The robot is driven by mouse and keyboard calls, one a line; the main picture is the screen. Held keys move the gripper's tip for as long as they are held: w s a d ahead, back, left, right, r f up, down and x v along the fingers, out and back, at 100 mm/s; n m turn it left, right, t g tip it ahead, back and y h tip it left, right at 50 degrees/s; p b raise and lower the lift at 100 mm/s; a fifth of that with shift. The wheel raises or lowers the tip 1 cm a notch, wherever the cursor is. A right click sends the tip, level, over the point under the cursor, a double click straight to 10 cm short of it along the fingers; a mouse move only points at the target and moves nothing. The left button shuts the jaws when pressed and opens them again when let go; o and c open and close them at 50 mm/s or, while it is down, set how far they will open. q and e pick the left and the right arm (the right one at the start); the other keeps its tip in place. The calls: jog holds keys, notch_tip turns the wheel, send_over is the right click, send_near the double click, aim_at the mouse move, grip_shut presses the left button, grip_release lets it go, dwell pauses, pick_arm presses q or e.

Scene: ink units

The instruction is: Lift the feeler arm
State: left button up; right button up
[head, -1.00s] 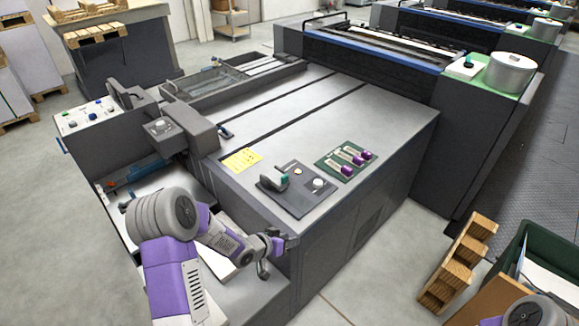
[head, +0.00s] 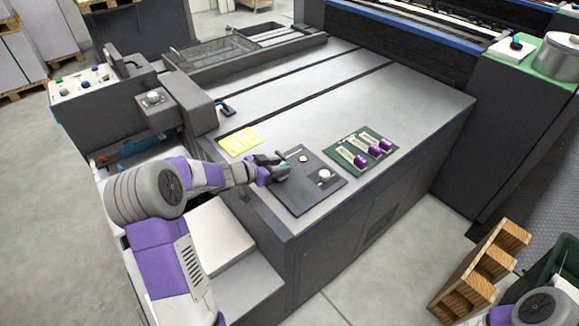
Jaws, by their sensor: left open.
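A dark grey plate (head: 308,192) lies on the near end of the machine's top. On it are a short dark arm with a green part (head: 284,170), which looks like the feeler arm, a small pale disc (head: 303,158) and a silvery round knob (head: 324,175). My left gripper (head: 274,168) is open at the left edge of this plate, right at the arm with the green part. It hides much of that arm, and I cannot tell whether they touch. My right gripper is out of the picture.
A green plate (head: 352,143) with several purple-ended pieces lies to the right. A yellow label (head: 239,141) is behind my left wrist. A grey control box (head: 158,103) stands at the left. A wooden pallet (head: 478,275) stands on the floor at lower right.

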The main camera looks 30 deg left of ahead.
pick_arm(q)
jog(key=shift+b+x, duration=0.55)
jog(key=shift+x, duration=1.7)
grip_shut()
